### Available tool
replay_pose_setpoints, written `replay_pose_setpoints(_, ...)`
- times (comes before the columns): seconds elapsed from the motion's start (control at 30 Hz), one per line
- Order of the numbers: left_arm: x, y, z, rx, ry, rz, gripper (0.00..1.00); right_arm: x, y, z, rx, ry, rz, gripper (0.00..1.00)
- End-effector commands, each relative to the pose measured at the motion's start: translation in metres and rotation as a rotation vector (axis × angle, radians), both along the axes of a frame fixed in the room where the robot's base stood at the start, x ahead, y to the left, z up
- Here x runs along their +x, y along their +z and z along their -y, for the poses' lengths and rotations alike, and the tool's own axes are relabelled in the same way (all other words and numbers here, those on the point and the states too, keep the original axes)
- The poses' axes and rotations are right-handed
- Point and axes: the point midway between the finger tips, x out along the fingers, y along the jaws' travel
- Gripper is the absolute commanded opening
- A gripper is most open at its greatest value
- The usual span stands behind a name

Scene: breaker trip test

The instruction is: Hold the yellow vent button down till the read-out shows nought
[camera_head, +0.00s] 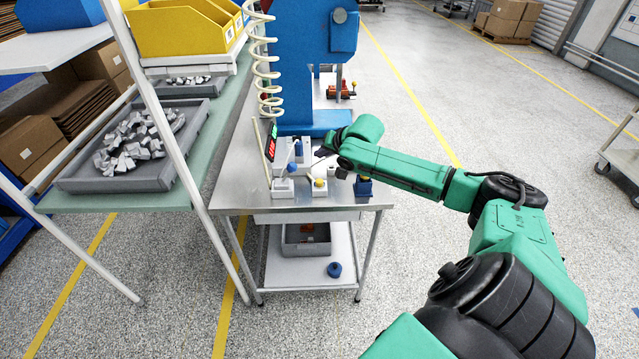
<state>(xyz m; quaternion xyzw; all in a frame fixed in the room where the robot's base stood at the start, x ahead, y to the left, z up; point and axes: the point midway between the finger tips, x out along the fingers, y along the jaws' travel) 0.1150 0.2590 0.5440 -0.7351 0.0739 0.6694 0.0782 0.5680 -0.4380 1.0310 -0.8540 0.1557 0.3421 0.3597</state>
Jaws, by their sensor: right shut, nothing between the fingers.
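The yellow vent button (320,183) sits on a small white box near the front edge of the steel table. The read-out (271,141) stands at the table's left side, tilted, with a red part and a green part lit. Its figures are too small to read. My right gripper (323,153) comes in from the right and is shut and empty. In the picture its tips are just above and behind the yellow button, apparently apart from it. My left gripper is out of view.
A tall blue machine (303,60) and a coiled hose (265,65) rise behind. A green bench (205,130) with a grey tray (120,177) lies left.

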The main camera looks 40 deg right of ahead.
Motion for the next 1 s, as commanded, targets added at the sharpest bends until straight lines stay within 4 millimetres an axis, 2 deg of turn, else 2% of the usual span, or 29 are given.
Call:
replay_pose_setpoints(0.03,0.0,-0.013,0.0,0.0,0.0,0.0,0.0,0.0,-0.012,0.0,-0.001,0.001,0.0,0.0)
replay_pose_setpoints(0.4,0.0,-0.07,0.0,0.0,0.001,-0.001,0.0,0.0,-0.059,-0.001,-0.002,0.002,0.0,0.0)
replay_pose_setpoints(0.63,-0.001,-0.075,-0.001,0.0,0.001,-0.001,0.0,0.0,-0.078,-0.001,0.001,0.001,0.0,0.0)
replay_pose_setpoints(1.0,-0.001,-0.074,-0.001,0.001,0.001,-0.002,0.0,0.0,-0.078,0.0,0.0,0.001,-0.001,0.0)
